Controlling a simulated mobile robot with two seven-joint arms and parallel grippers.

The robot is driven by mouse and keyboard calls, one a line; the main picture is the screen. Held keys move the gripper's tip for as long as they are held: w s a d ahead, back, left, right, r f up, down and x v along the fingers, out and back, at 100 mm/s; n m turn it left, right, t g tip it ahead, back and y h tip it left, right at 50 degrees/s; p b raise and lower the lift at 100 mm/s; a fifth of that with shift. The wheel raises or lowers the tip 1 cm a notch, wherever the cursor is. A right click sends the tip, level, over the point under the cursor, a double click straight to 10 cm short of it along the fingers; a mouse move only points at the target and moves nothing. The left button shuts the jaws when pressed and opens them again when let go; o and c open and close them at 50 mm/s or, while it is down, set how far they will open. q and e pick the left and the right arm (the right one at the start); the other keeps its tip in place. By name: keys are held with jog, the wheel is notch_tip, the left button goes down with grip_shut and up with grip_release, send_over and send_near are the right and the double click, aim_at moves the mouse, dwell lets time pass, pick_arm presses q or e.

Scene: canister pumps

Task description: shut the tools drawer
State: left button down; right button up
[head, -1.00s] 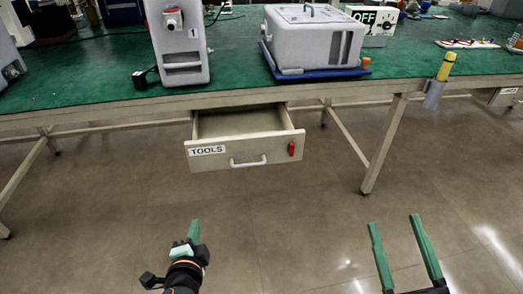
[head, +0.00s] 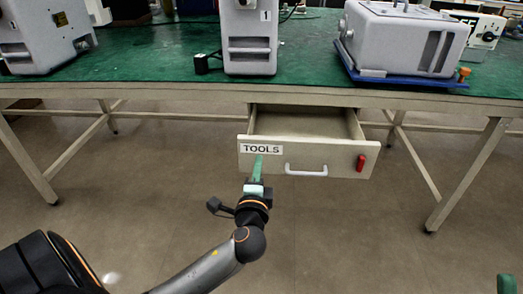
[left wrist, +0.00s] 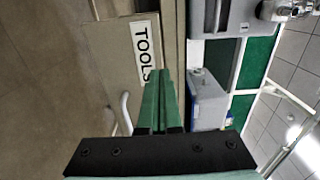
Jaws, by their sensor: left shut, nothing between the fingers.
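The tools drawer (head: 270,165) hangs under the green-topped bench and stands partly open, its inside visible from above. Its front has a TOOLS label, a white handle (head: 306,171) and a red tab (head: 361,163). My left gripper (head: 258,167) is shut and empty, its green tips in front of the drawer front just below the label, left of the handle. I cannot tell whether they touch it. In the left wrist view the shut fingers (left wrist: 161,85) point towards the drawer front (left wrist: 110,50), beside the label. A green finger of my right gripper (head: 506,284) shows at the lower right edge.
The bench (head: 180,91) carries a grey machine marked 1 (head: 250,35), another at left (head: 45,35) and a grey box on a blue tray (head: 405,40). A bench leg (head: 465,178) stands right of the drawer. The floor before the drawer is open.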

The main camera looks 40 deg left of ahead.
aim_at(262, 141)
pick_arm(q)
jog(key=b+x, duration=0.1)
jog(key=x, duration=0.5)
jog(key=shift+f, duration=0.1)
jog(key=shift+w+a, duration=0.25)
jog(key=shift+w, duration=0.2)
pick_arm(e)
jog(key=shift+w+a+f, duration=0.1)
jog(key=shift+f, duration=0.85)
